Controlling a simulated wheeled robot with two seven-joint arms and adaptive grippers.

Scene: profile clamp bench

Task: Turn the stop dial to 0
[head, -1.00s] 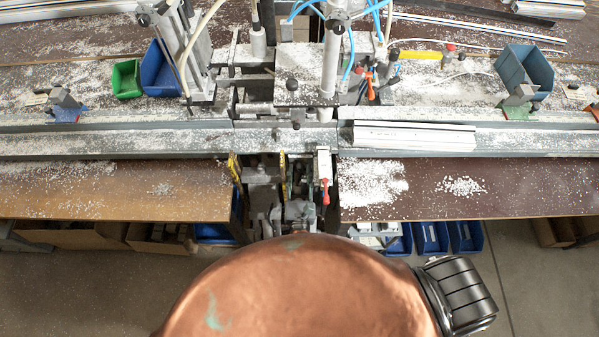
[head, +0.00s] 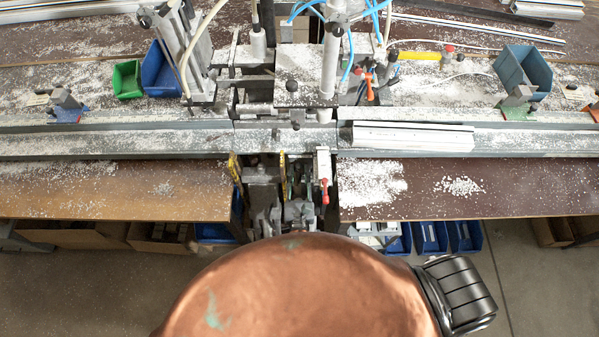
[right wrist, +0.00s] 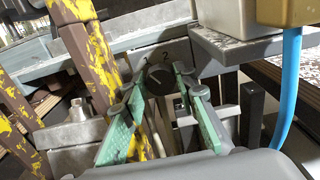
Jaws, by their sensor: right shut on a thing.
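The stop dial (right wrist: 161,79) is a dark round knob in the middle of the right wrist view, with the figures 1 and 2 on the grey plate above it. My right gripper (right wrist: 158,86) has green fingers on both sides of the dial and is shut on it. I cannot clearly make out where the dial points, and no 0 is readable. In the head view my right gripper (head: 297,182) is small, down in the gap at the middle of the bench. The dial cannot be made out there. My left gripper is not in view.
Yellow worn posts (right wrist: 92,60) stand close left of the fingers. A blue hose (right wrist: 289,85) hangs at right. In the head view a red-tipped clamp (head: 323,168) is beside the gripper, and a white profile (head: 414,136) lies on the rail at right.

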